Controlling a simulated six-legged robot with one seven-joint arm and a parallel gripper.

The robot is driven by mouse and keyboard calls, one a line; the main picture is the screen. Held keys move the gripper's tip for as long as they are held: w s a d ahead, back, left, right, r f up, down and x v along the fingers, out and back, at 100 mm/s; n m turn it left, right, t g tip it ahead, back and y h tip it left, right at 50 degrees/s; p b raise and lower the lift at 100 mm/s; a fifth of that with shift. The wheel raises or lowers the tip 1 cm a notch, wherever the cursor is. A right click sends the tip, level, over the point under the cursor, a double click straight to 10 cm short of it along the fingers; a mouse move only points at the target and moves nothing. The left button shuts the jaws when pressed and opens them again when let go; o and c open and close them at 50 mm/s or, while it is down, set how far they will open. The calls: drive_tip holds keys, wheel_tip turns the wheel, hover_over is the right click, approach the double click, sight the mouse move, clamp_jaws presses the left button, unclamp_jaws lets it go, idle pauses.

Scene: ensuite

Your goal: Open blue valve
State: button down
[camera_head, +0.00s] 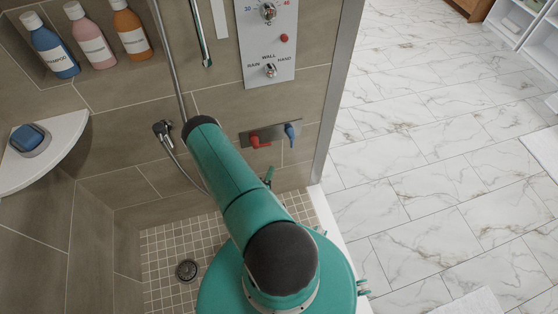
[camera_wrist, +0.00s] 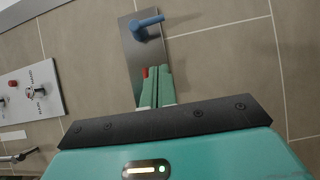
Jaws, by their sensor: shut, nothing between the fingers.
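The blue valve (camera_head: 290,131) is a small lever at the right end of a grey metal plate (camera_head: 272,134) on the shower wall. It also shows in the wrist view (camera_wrist: 148,22), apart from my fingers and beyond their tips. The red valve (camera_head: 256,141) is at the plate's left end. In the wrist view only a bit of the red valve (camera_wrist: 145,72) shows beside my fingertips; the rest is hidden. My gripper (camera_wrist: 156,70) is shut and empty. In the head view the gripper (camera_head: 268,178) shows partly behind my arm, just below the plate.
A control panel (camera_head: 265,40) with knobs is above the plate. A hose and hand-shower holder (camera_head: 162,129) are to its left. Bottles (camera_head: 92,40) stand in a niche, and soap (camera_head: 27,138) sits on a corner shelf. The glass edge (camera_head: 341,85) bounds the shower at right.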

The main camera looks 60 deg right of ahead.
approach(291, 139)
drive_tip(key=w+d+f, duration=0.4)
drive_tip(key=f, duration=0.1)
drive_tip(key=s+d, duration=0.1)
drive_tip(key=d, duration=0.1)
drive_tip(key=shift+s+d+r, duration=0.2)
drive_tip(key=shift+s+d, duration=0.1)
drive_tip(key=shift+s, duration=0.1)
